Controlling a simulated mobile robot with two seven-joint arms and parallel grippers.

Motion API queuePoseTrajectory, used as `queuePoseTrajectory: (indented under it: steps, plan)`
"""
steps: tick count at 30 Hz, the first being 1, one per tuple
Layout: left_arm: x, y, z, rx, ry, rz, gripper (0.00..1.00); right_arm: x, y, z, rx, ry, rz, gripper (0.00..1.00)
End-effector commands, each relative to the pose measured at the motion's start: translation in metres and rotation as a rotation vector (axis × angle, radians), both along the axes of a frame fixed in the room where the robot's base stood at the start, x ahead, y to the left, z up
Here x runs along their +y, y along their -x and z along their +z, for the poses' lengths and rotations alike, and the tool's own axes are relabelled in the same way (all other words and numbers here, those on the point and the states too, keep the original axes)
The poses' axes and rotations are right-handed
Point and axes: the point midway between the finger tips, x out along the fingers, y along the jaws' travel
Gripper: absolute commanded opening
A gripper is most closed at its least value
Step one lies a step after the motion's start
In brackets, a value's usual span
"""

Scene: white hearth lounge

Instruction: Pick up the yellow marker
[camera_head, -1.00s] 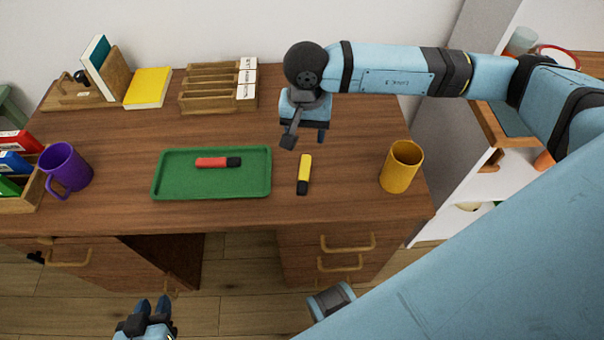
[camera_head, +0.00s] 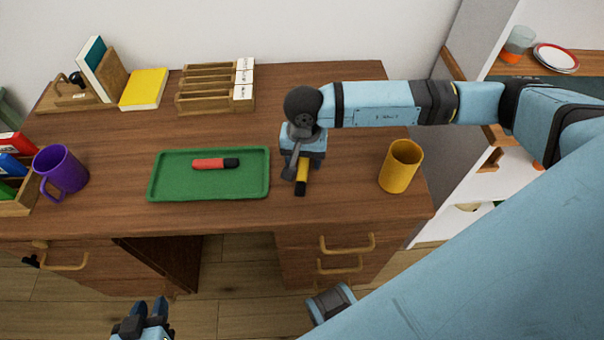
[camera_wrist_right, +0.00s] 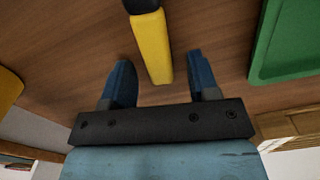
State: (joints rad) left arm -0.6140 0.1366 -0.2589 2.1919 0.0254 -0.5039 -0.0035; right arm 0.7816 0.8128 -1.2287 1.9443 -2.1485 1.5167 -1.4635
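The yellow marker (camera_head: 302,178) with a black cap lies on the desk, right of the green tray. My right gripper (camera_head: 303,177) is over its far end and hides part of it. In the right wrist view the marker (camera_wrist_right: 152,48) lies between the two spread fingers of the right gripper (camera_wrist_right: 160,82), with a gap on each side. My left gripper (camera_head: 149,308) is low in the head view, in front of the desk and away from the marker; its two fingers look slightly apart.
The green tray (camera_head: 170,187) holds a red marker (camera_head: 210,164). A yellow mug (camera_head: 401,166) stands to the right and a purple mug (camera_head: 62,172) at the left. A wooden sorter (camera_head: 205,88) and a yellow book (camera_head: 143,89) are at the back. Drawer handles (camera_head: 347,244) project from the desk front.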

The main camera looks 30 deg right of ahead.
Motion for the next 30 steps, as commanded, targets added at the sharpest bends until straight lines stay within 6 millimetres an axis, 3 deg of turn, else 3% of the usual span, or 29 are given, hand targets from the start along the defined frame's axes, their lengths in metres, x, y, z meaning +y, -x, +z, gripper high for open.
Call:
queuePoseTrajectory:
  steps: [1, 6, 7, 20, 26, 30]
  plan:
    - [0.0, 0.0, 0.0, 0.0, 0.0, 0.0, 0.33, 0.0, 0.0, 0.0, 0.0, 0.0, 0.0, 0.44]
    - [0.0, 0.0, -0.002, 0.004, -0.001, 0.0, 0.33, 0.0, 0.0, 0.0, 0.0, 0.0, 0.0, 0.05]
    - [0.0, 0.001, -0.003, 0.005, -0.001, 0.0, 0.33, 0.0, 0.0, 0.0, 0.0, 0.0, 0.0, 0.02]
    - [0.0, 0.001, -0.006, 0.011, -0.005, 0.0, 0.33, 0.0, 0.0, 0.004, -0.001, 0.0, 0.0, 0.02]
    - [0.001, 0.001, -0.003, 0.01, -0.006, 0.0, 0.33, 0.0, 0.0, 0.024, -0.002, -0.001, 0.001, 0.02]
    - [0.002, 0.001, 0.0, 0.01, -0.009, 0.001, 0.33, 0.0, -0.001, 0.052, -0.004, -0.002, 0.001, 0.02]
